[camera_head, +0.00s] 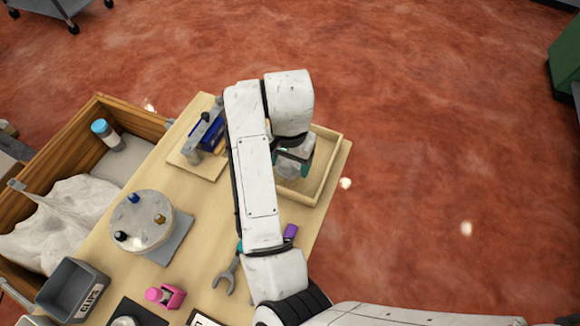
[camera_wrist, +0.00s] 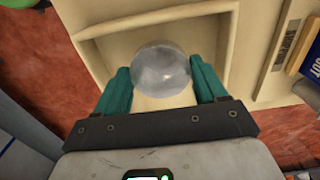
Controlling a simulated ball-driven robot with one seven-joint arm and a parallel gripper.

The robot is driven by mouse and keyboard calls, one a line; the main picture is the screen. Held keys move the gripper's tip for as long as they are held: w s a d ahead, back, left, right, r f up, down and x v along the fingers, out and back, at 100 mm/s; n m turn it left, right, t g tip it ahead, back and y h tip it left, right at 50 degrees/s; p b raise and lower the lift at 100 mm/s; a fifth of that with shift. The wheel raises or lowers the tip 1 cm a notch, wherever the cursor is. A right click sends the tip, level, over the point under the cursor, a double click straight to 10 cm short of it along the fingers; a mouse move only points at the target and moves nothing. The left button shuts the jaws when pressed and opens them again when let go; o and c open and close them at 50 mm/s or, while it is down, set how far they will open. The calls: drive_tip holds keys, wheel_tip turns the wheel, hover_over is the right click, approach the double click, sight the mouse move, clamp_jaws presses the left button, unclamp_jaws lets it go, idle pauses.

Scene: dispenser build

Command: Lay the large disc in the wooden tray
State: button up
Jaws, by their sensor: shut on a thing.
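The large disc (camera_wrist: 160,72) is grey, round and shiny. My gripper (camera_wrist: 159,80) is shut on it, with one teal finger at each side. The wooden tray (camera_wrist: 160,20) is pale, with low walls, and lies behind the disc in the wrist view. In the head view the tray (camera_head: 329,168) is at the table's far right corner, partly hidden by my arm. My gripper (camera_head: 293,157) and the disc (camera_head: 290,173) are within the tray's outline there. I cannot tell whether the disc touches the tray floor.
A blue device (camera_head: 207,130) on a wooden board stands left of the tray. A round grey plate (camera_head: 142,220) with several coloured pegs, a pink part (camera_head: 165,294), a grey wrench (camera_head: 225,280), a purple piece (camera_head: 290,232) and a grey CLIPS bin (camera_head: 72,287) are nearer.

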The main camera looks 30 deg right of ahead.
sight(290, 166)
drive_tip(key=shift+f, duration=1.25)
drive_tip(key=shift+s+f, duration=0.1)
drive_tip(key=o, duration=1.5)
wheel_tip(290, 166, up, 12)
drive_tip(key=p, duration=0.3)
